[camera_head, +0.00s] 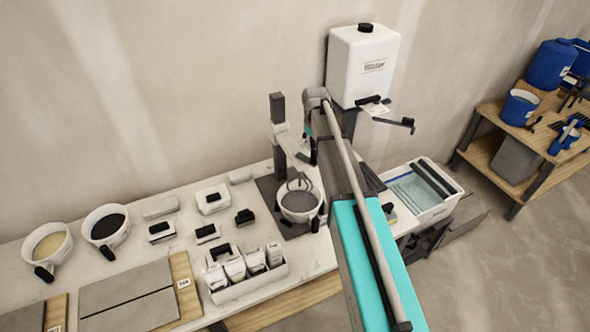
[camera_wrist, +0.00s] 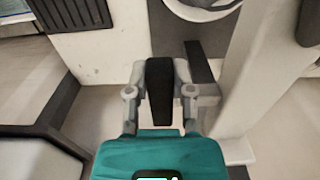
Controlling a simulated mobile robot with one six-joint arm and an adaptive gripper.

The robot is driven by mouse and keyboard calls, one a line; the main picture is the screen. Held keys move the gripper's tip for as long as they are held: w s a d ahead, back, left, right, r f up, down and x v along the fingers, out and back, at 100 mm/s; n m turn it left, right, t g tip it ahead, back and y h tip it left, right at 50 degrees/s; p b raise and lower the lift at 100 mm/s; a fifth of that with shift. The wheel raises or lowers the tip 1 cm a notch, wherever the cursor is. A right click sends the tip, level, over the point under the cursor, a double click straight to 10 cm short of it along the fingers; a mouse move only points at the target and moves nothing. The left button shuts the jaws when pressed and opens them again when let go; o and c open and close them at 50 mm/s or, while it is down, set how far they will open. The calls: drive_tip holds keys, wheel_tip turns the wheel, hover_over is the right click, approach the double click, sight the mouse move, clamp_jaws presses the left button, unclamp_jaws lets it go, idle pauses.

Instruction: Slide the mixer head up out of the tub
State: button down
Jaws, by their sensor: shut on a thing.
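The mixer stands on the bench with a dark upright column (camera_head: 278,125) and a light mixer head (camera_head: 293,148) jutting out from it. The tub (camera_head: 300,214) sits below on a dark base and holds grey material. A looped beater (camera_head: 298,184) shows at the tub's mouth; its lower end appears to be inside the rim. In the wrist view my gripper (camera_wrist: 160,92) is shut on a black handle (camera_wrist: 160,78), with a finger on each side. Part of the tub (camera_wrist: 205,10) shows at the top. In the head view my arm hides the gripper and handle.
A white water tank (camera_head: 362,70) hangs on the wall behind my arm. A basin (camera_head: 425,205) stands right of it. Left on the bench are two buckets (camera_head: 107,228), several small tools and a white rack (camera_head: 248,285). A shelf (camera_head: 500,140) is at far right.

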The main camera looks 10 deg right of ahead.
drive_tip(key=shift+r+p, duration=3.25)
drive_tip(key=shift+r, duration=0.2)
drive_tip(key=shift+c, duration=1.4)
unclamp_jaws()
wheel_tip(320, 180, up, 7)
drive_tip(key=p, duration=0.7)
